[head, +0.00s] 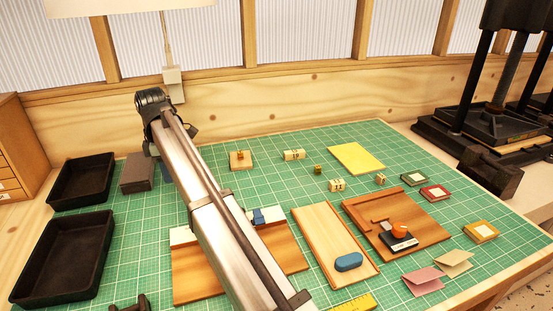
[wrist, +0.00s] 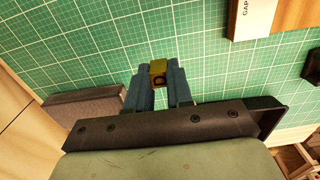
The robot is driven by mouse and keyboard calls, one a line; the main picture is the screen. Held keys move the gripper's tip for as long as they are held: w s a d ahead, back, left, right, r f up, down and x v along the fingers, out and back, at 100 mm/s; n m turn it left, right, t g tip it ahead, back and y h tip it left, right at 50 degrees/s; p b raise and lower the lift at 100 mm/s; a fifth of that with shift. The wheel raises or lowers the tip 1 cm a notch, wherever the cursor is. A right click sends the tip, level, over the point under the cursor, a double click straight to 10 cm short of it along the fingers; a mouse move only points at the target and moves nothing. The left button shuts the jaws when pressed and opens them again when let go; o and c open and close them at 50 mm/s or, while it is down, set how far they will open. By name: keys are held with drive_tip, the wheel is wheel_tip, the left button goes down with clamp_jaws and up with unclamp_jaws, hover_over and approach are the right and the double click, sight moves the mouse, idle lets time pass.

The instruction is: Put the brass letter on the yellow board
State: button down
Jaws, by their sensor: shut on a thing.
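My gripper (wrist: 158,88) has blue fingers, shut on a small brass letter block (wrist: 158,72) with a dark mark on its face. In the wrist view the block sits between the fingertips, over the green mat. In the head view my arm hides most of the gripper and the held block cannot be made out. The yellow board (head: 357,158) lies flat and bare at the back right of the mat, well to the right of my gripper.
A grey-brown box (head: 137,173) stands close by my gripper, with black trays (head: 82,180) further left. Wooden blocks (head: 293,154), a small brass cube (head: 318,169) and a wooden tray (head: 312,225) lie around the mat's middle. A black press (head: 485,130) stands at the right.

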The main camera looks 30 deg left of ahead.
drive_tip(key=w+d+m, duration=0.2)
drive_tip(key=w+d, duration=0.5)
drive_tip(key=w, duration=0.4)
drive_tip(key=w+d+m, duration=0.1)
drive_tip(key=w+d, duration=0.7)
drive_tip(key=w, duration=0.2)
drive_tip(key=r+m, duration=0.1)
drive_tip(key=m, duration=0.5)
hover_over(355, 157)
drive_tip(key=shift+w+f, duration=0.15)
drive_tip(key=shift+f, duration=4.65)
drive_tip(key=shift+f, duration=0.2)
drive_tip(key=c, duration=1)
unclamp_jaws()
drive_tip(key=shift+r, duration=0.15)
wheel_tip(355, 157, up, 12)
drive_tip(key=shift+r, duration=0.1)
